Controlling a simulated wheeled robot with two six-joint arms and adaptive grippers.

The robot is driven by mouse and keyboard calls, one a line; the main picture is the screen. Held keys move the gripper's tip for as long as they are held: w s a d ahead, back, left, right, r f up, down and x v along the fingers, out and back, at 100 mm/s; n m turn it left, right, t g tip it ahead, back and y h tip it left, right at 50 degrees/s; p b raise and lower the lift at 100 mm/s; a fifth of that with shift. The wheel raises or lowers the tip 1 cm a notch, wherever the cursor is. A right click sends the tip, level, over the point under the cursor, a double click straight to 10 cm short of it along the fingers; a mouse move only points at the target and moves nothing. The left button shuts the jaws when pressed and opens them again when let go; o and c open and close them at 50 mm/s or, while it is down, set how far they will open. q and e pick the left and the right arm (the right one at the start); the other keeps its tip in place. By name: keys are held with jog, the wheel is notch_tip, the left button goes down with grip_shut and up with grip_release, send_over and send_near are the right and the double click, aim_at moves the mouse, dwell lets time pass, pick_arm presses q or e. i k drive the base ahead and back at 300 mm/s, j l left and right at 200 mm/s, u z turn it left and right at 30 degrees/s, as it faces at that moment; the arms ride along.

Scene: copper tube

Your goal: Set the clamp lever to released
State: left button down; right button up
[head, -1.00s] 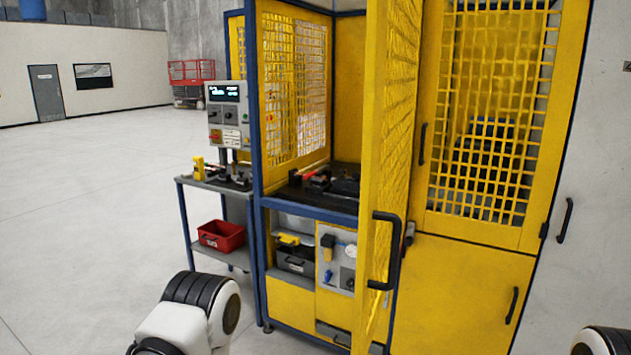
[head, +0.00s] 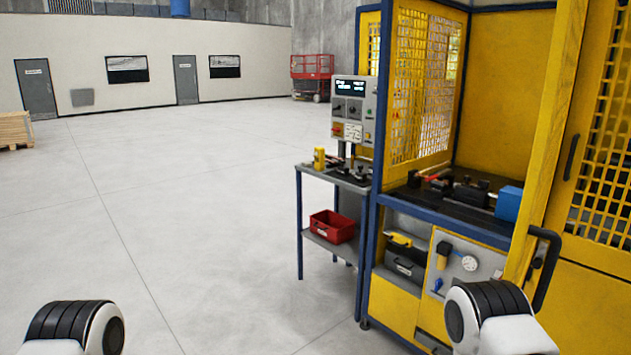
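The caged machine stands on the right with its yellow mesh door (head: 553,130) swung open. Inside, on its dark work bed (head: 408,196), sit a small red-tipped part (head: 432,178), dark fixture blocks (head: 470,190) and a blue block (head: 508,203). The red-tipped part may be the clamp lever, but it is too small to tell, and so is its position. Only the upper links of my arms show, at the bottom left and bottom right. Both grippers are out of view.
A side table (head: 308,172) left of the machine carries a yellow item (head: 319,158) and dark tools, with a red bin (head: 332,227) on its lower shelf. A control box (head: 354,108) stands above it. The open door's black handle (head: 541,270) juts out at right.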

aim_at(440, 175)
jog(key=i+u, duration=0.4)
jog(key=i+j, duration=0.1)
jog(key=i, duration=0.65)
jog(key=i+j, duration=0.1)
jog(key=i, duration=0.6)
jog(key=i+l+z, duration=0.1)
jog(key=i+z, duration=0.6)
jog(key=i, duration=0.25)
jog(key=i+j+z, duration=0.15)
jog(key=i+z, duration=0.3)
jog(key=z, duration=1.25)
